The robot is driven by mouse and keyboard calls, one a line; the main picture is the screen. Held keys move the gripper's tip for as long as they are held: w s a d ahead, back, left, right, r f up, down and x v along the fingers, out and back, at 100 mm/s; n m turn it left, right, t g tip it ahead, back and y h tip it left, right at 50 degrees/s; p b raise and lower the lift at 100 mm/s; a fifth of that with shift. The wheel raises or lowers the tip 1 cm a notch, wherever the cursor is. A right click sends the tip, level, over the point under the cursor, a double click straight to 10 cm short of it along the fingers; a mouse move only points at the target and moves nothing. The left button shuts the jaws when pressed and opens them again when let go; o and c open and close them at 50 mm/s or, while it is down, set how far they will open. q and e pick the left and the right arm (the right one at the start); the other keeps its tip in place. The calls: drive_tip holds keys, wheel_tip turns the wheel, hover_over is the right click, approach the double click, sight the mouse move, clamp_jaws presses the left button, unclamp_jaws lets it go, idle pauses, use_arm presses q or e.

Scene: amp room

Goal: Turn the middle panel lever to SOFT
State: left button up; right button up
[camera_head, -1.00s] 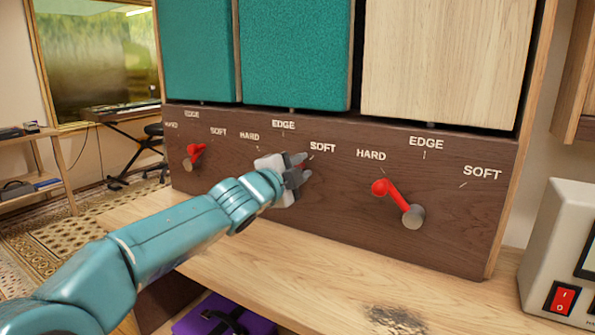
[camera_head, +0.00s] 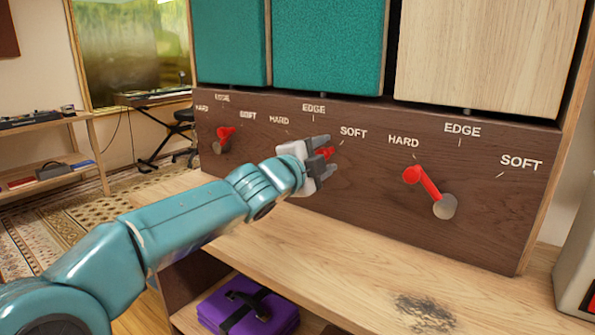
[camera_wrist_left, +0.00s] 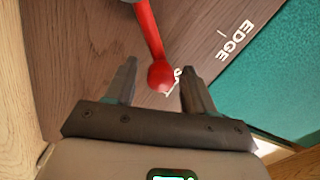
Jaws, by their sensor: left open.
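The brown panel (camera_head: 370,215) has three red levers. The middle lever's red knob (camera_head: 325,152) lies just below and right of its EDGE label (camera_head: 314,108), left of the SOFT label (camera_head: 353,132). My left gripper (camera_head: 327,157) is open around the knob. The gripper hides the lever's arm and pivot in the head view. In the left wrist view the red lever (camera_wrist_left: 150,35) comes down between the open fingers (camera_wrist_left: 158,85). Its knob there covers part of a label; I cannot tell whether the fingers touch it. My right gripper is not in view.
The left lever (camera_head: 225,133) and the right lever (camera_head: 424,183), tilted toward HARD, flank it. A wooden shelf top (camera_head: 300,255) runs below the panel, with a purple folded item (camera_head: 230,315) underneath. A pale device (camera_head: 578,255) stands at the right edge.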

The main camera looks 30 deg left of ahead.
use_arm(q)
drive_tip(key=s+a+p, duration=0.1)
drive_tip(key=s, duration=1.3)
